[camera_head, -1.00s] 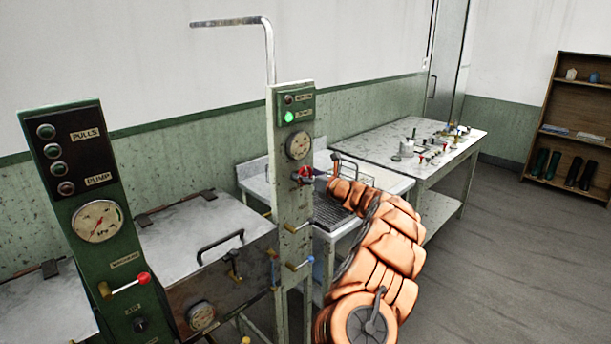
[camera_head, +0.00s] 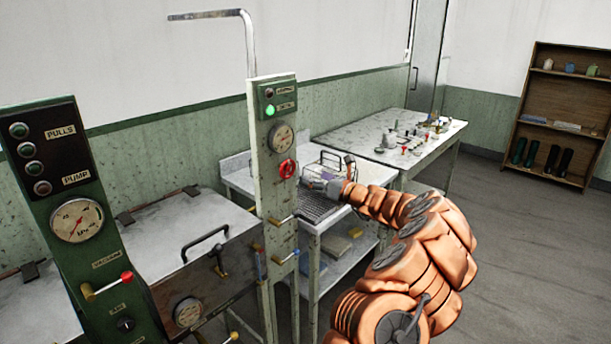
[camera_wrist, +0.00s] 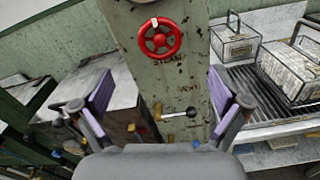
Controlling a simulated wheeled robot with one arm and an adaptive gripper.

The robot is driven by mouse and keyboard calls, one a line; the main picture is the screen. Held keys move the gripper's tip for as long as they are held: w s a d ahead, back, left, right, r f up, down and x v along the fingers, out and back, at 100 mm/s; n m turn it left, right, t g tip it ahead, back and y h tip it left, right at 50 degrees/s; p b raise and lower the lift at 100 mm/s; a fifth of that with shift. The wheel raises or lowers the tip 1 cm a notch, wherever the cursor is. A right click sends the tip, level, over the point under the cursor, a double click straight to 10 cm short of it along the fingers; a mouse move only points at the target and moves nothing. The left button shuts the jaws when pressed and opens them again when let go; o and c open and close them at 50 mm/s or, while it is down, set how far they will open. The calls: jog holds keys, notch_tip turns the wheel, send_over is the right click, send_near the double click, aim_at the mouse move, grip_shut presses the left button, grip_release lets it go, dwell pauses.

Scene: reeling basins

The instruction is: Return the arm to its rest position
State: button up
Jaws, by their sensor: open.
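My orange arm reaches in from the lower right in the head view, toward the green control post (camera_head: 272,170). My gripper (camera_head: 318,180) is at the arm's end, to the right of the post and over the drain table. In the wrist view my gripper (camera_wrist: 165,108) is open and empty, with its two purple-padded fingers spread wide. The handwheel (camera_head: 287,169) also shows in the head view.
A green panel (camera_head: 70,180) with buttons and gauge stands at left. A metal basin lid (camera_head: 170,235) lies behind it. A bench (camera_head: 385,135) and a shelf (camera_head: 560,110) are farther back. Floor at right is clear.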

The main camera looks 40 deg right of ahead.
jog(key=shift+s+d, duration=0.1)
jog(key=shift+s, duration=0.35)
